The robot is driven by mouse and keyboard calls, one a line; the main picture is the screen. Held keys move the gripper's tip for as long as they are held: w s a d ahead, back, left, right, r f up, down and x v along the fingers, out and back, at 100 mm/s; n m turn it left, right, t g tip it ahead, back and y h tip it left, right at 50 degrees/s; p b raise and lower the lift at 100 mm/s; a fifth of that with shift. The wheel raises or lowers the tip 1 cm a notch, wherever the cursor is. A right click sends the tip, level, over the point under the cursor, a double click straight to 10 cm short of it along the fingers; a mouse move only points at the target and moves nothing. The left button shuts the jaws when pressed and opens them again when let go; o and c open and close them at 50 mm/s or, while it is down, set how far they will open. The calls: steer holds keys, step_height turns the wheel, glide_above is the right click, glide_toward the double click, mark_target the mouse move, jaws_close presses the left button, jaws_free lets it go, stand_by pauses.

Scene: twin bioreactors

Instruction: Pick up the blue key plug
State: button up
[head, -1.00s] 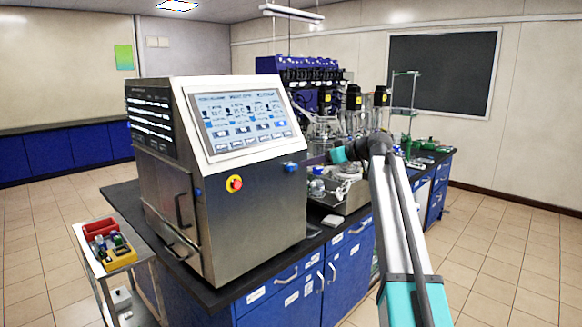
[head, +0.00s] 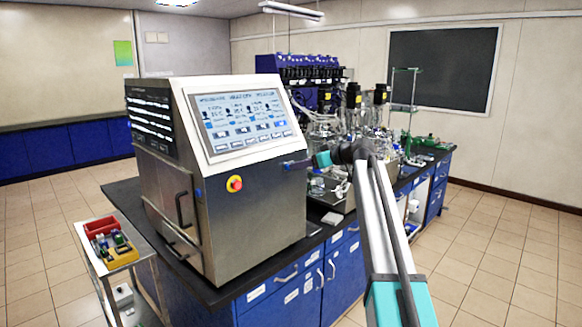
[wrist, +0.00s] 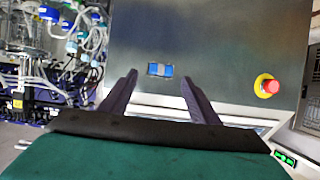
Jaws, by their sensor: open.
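The blue key plug (wrist: 154,69) is on the steel front panel of the control cabinet (head: 255,235). It is a small blue block with a paler grey middle. My gripper (wrist: 160,77) is open and empty, with its two dark purple fingers apart. In the wrist view the plug lies between the fingertips, a little past them and nearer the left finger. In the head view my gripper (head: 298,164) reaches from the right to the cabinet's right front edge, and the plug is hard to tell apart from the fingers there.
A red emergency button (wrist: 267,86) on a yellow ring sits on the same panel; it also shows in the head view (head: 234,184). A touch screen (head: 240,122) is above it. Glass vessels and tubing (wrist: 70,35) crowd the bench beside the cabinet. A trolley (head: 95,262) with a red bin stands left.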

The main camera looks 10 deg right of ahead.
steer(key=p+x, duration=0.1)
steer(key=x, duration=0.2)
steer(key=shift+w+a+f+p, duration=0.2)
steer(key=shift+w+a+p, duration=0.05)
steer(key=shift+p, duration=0.05)
stand_by(0.3)
steer(key=c, duration=1.4)
steer(key=shift+s+d+r+b, duration=0.1)
steer(key=shift+b, duration=0.2)
